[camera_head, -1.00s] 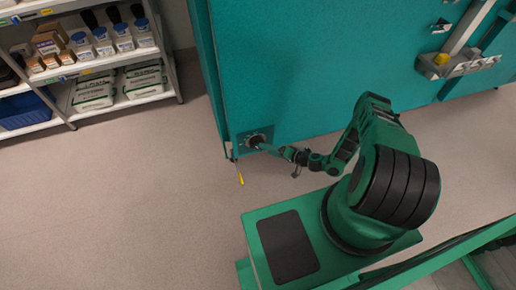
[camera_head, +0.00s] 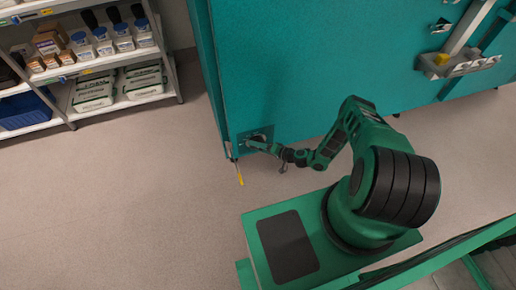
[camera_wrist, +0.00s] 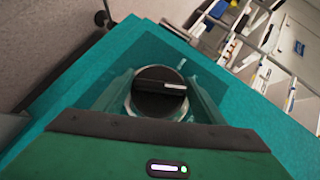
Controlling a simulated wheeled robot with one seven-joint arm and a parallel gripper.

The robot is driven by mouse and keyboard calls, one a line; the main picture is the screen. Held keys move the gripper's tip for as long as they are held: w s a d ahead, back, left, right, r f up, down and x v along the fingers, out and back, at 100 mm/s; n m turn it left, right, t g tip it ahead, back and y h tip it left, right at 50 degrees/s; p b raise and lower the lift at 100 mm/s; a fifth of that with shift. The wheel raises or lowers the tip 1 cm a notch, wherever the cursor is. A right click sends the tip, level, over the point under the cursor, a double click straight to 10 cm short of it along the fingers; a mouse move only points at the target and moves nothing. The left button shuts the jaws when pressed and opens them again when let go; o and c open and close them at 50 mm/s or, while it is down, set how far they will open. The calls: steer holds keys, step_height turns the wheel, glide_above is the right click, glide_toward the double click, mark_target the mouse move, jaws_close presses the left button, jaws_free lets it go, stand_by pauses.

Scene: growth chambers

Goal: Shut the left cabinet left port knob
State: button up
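The port knob (camera_wrist: 160,88) is a round black dial with a raised bar and a white mark near the bar's right end. A pale ring surrounds it on the teal cabinet (camera_wrist: 75,85). In the head view the knob's port plate (camera_head: 241,143) is low at the near left corner of the teal cabinet (camera_head: 290,70). My gripper (camera_wrist: 160,95) is at the knob, with one finger on each side of it. The fingers stand apart; I cannot tell whether they touch the knob. In the head view the gripper (camera_head: 262,145) partly covers the port.
A yellow item (camera_head: 239,179) hangs at the cabinet's lower corner, close to my gripper. A shelf (camera_head: 125,98) with bottles and bags stands at the left. A holder rail (camera_head: 460,66) is on the cabinet at the right. The floor (camera_head: 120,185) at the left is clear.

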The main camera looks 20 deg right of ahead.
steer(key=shift+d, duration=0.1)
stand_by(0.3)
steer(key=n+g+h, duration=0.1)
steer(key=n+h, duration=0.2)
steer(key=h, duration=0.1)
steer(key=shift+h, duration=0.3)
steer(key=shift+n+h, duration=1.1)
steer(key=shift+h, duration=1.2)
steer(key=o, duration=0.8)
steer(key=shift+o, duration=0.2)
steer(key=v, duration=1)
steer(key=shift+r, duration=0.35)
steer(key=shift+s, duration=0.1)
